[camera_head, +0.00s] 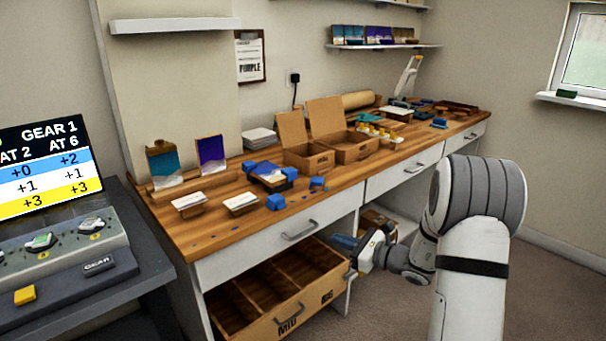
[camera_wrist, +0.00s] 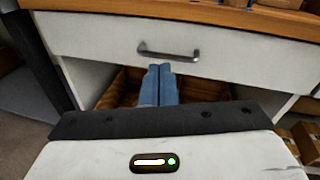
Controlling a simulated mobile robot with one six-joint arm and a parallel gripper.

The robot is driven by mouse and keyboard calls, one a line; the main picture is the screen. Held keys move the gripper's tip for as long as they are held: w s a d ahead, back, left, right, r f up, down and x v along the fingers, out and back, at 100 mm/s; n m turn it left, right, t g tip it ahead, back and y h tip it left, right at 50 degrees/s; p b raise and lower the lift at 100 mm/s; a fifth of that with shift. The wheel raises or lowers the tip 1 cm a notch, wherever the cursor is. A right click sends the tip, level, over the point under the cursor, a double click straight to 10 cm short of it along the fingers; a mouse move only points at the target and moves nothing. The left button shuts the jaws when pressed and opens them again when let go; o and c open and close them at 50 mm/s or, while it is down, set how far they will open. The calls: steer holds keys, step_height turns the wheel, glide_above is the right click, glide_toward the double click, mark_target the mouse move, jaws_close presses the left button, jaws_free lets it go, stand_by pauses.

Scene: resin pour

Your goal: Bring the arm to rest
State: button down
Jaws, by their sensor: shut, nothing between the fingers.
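My gripper (camera_wrist: 159,70) is shut and empty in the wrist view, its two blue fingers pressed together. They point toward a white drawer front (camera_wrist: 90,35) with a dark metal handle (camera_wrist: 168,54); the fingertips overlap the area just below the handle in the picture, and I cannot tell whether they touch it. In the head view my gripper (camera_head: 336,242) is low in front of the workbench, next to the open wooden compartment bin (camera_head: 292,320) under the bench. My arm reaches in from the right.
The wooden workbench (camera_head: 205,236) carries open cardboard boxes (camera_head: 308,160), blue blocks (camera_head: 276,202), cards and small bottles. A dark console with a screen (camera_head: 45,165) stands at the left. The floor (camera_head: 540,285) right of my arm is clear.

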steer(key=s+a+r+n+g+h+p, duration=0.1)
steer(key=s+a+r+n+g+p, duration=0.4)
steer(key=s+r+n, duration=0.4)
steer(key=s+a+r+n+g+h+p, duration=0.2)
steer(key=s+a+r+n+g+p, duration=0.25)
steer(key=s+r, duration=0.4)
steer(key=s+d+r+n+h+p, duration=0.4)
steer(key=s+n+p, duration=0.1)
steer(key=s, duration=0.2)
steer(key=s+d+r+n+h+p, duration=0.4)
steer(key=s+r+n+h+p, duration=0.1)
steer(key=s, duration=0.3)
steer(key=shift+r+n+t, duration=0.3)
steer(key=shift+n+t, duration=0.15)
steer(key=shift+n, duration=0.2)
